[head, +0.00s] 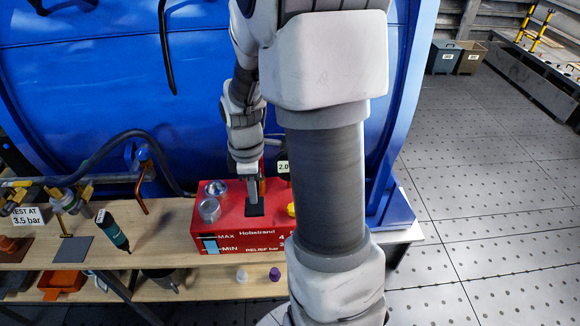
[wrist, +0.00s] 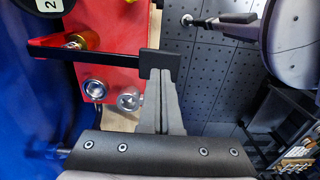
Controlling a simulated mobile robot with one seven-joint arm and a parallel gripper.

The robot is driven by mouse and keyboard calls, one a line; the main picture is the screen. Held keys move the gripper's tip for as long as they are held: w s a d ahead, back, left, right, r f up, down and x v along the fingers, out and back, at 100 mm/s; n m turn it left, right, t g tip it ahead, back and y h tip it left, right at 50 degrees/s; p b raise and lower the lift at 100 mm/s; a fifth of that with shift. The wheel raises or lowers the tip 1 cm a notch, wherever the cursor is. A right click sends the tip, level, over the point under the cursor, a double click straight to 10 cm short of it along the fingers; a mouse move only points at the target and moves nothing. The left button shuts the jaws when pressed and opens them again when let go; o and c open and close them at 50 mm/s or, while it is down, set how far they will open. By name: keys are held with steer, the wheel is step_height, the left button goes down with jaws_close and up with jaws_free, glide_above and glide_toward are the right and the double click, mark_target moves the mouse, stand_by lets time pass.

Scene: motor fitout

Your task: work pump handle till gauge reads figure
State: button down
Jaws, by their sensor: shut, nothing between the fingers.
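The red pump unit (head: 228,238), marked MAX, MIN and RELIEF bar, stands on the wooden bench. In the wrist view its red body (wrist: 108,45) lies at upper left. The pump handle is a black bar (wrist: 95,53) ending in a black block (wrist: 160,63). In the head view that dark block (head: 255,210) shows on the unit. My gripper (wrist: 162,82) is shut and empty, its fingertips at the block; whether they touch it I cannot tell. A label reading 2.0 (head: 283,167) is partly hidden by my arm. The gauge needle is not visible.
A card reading "TEST AT 3.5 bar" (head: 27,216) stands at the left of the bench. A dark green tool (head: 112,231) lies on the bench (head: 160,215) left of the pump. A large blue motor housing (head: 90,80) rises behind. Open floor (head: 480,190) lies right.

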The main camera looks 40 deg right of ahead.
step_height(320, 180, down, 8)
steer(key=b, duration=0.6)
step_height(320, 180, up, 8)
steer(key=p, duration=0.7)
steer(key=shift+r, duration=0.15)
steer(key=shift+f, duration=0.2)
step_height(320, 180, down, 8)
steer(key=b, duration=0.6)
step_height(320, 180, up, 8)
steer(key=p, duration=0.7)
steer(key=shift+r, duration=0.2)
steer(key=shift+f, duration=0.1)
steer(key=shift+f, duration=0.1)
stand_by(0.5)
